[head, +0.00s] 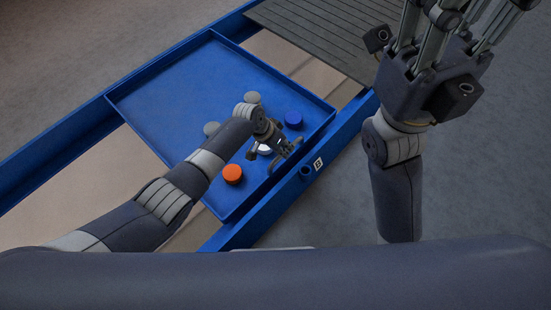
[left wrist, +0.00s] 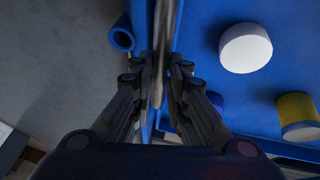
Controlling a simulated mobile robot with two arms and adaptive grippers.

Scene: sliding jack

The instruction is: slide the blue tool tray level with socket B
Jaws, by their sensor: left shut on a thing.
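The blue tool tray (head: 180,95) lies across two blue rails. My left gripper (head: 284,153) reaches over it to the rim on the rail side. Socket B is a short blue tube (head: 305,172) on the near right rail, beside a white label (head: 318,163) marked B. The tube also shows left of the fingers in the left wrist view (left wrist: 121,36), close to the gripped rim but apart. My right gripper (head: 450,50) is raised at the upper right, its fingertips cut off.
In the tray are an orange-topped cylinder (head: 232,174), a blue one (head: 293,120) and a white one (head: 264,150), partly hidden by my left gripper. A grey slatted panel (head: 320,35) lies beyond the tray. Bare floor (head: 330,205) is right of the rail.

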